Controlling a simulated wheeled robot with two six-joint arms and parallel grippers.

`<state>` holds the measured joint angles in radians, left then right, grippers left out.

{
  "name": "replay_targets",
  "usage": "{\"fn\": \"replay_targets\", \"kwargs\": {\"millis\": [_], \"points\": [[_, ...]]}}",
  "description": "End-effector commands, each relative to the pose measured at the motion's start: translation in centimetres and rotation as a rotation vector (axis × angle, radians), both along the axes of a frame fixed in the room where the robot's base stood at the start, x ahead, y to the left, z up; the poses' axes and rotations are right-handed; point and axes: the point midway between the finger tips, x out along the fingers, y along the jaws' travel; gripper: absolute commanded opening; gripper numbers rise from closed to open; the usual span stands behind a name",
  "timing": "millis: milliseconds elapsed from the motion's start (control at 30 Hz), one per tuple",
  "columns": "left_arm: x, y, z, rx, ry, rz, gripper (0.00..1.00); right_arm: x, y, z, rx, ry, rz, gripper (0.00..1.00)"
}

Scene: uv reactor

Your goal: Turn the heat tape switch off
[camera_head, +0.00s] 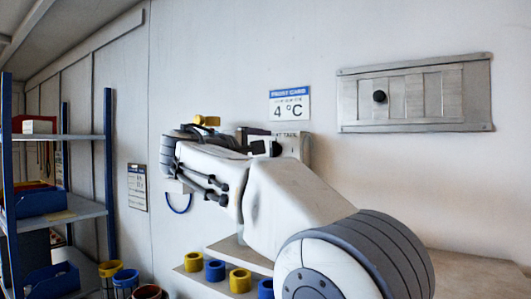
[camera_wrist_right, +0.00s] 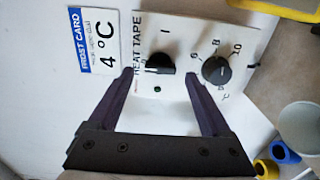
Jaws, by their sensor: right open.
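The white heat tape box (camera_wrist_right: 185,45) is on the wall in the right wrist view, turned on its side. It carries a black switch knob (camera_wrist_right: 160,64) with an "I" mark nearby, a small green lamp (camera_wrist_right: 157,89) and a round black dial (camera_wrist_right: 216,70) with numbers. I cannot tell the switch position surely. My right gripper (camera_wrist_right: 158,76) is open, with its fingertips on either side of the switch knob; contact is not clear. In the head view my right arm hides most of the box (camera_head: 293,145). My left gripper is not in view.
A frost card (camera_head: 289,104) reading 4 °C hangs beside the box. A metal wall panel with a black knob (camera_head: 379,97) is at the right. Yellow and blue rings (camera_head: 240,280) stand on a low shelf below. A blue-framed rack (camera_head: 75,212) with bins stands left.

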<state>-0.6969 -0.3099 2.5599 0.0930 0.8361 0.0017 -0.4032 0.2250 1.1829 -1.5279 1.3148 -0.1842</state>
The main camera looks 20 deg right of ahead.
Motion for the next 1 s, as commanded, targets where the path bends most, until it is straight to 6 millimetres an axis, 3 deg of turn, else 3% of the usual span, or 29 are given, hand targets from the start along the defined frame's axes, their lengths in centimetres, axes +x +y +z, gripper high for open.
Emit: {"fn": "replay_targets", "kwargs": {"millis": [200, 433, 1000], "points": [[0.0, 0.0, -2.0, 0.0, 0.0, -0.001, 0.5, -2.7, 3.6, -0.4, 0.001, -0.002, 0.007, 0.82], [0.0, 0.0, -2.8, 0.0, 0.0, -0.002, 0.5, -5.0, 6.5, -0.2, 0.0, 0.0, 0.004, 0.82], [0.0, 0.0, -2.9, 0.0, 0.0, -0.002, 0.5, -5.7, 7.2, 0.0, -0.001, 0.001, 0.001, 0.82]]}}
